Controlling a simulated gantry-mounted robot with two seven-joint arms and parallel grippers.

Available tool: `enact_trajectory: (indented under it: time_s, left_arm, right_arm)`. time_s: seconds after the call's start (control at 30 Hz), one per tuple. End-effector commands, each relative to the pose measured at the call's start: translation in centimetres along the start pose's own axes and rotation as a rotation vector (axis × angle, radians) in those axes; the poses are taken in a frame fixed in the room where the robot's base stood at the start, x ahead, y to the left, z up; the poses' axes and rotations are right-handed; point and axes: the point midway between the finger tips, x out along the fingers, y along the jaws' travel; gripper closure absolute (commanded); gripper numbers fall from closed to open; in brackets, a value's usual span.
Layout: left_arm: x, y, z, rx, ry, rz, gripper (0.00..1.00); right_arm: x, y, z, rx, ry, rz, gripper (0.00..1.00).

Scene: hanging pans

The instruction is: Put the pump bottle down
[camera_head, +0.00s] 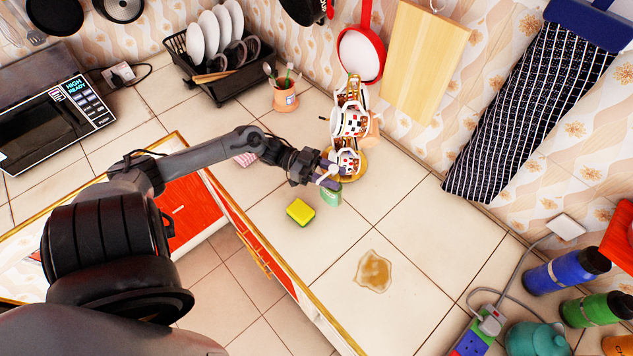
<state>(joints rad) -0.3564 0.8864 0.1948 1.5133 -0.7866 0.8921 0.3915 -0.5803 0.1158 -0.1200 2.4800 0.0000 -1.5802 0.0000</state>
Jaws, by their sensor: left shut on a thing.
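A small green pump bottle (331,196) shows in the head view near the middle of the tiled counter. My left gripper (328,178) is shut on its upper part, with the arm reaching in from the left. The fingers hide the top of the bottle. I cannot tell whether its base touches the counter. My right gripper is not in view.
A yellow and green sponge (300,212) lies left of the bottle. A stack of patterned cups (350,122) stands just behind the gripper. A brown spill (373,271) lies in front. The counter (410,213) to the right is clear; bottles stand at the far right.

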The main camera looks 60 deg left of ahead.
Motion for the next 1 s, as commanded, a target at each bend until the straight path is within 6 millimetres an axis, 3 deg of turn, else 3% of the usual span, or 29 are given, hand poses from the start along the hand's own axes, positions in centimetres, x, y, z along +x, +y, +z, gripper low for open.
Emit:
enact_trajectory:
  time_s: [0.1, 0.33, 0.5, 0.8, 1.0]
  left_arm:
    - [-2.2, -0.5, 1.4, 0.001, -0.002, -0.001, 1.00]
    - [-4.7, -0.8, 2.8, 0.003, 0.002, 0.000, 1.00]
    - [-5.1, -0.9, 3.4, 0.004, 0.003, -0.001, 1.00]
    - [-5.0, -0.9, 6.7, 0.003, 0.002, -0.001, 1.00]
    - [-5.0, -0.9, 7.0, 0.004, 0.003, -0.001, 1.00]
  right_arm:
    - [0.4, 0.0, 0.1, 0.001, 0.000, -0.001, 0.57]
    - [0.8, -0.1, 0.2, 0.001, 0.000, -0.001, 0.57]
    - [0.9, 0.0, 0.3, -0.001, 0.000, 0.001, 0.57]
    - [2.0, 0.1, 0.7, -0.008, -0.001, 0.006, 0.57]
    - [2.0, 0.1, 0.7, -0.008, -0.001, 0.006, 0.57]
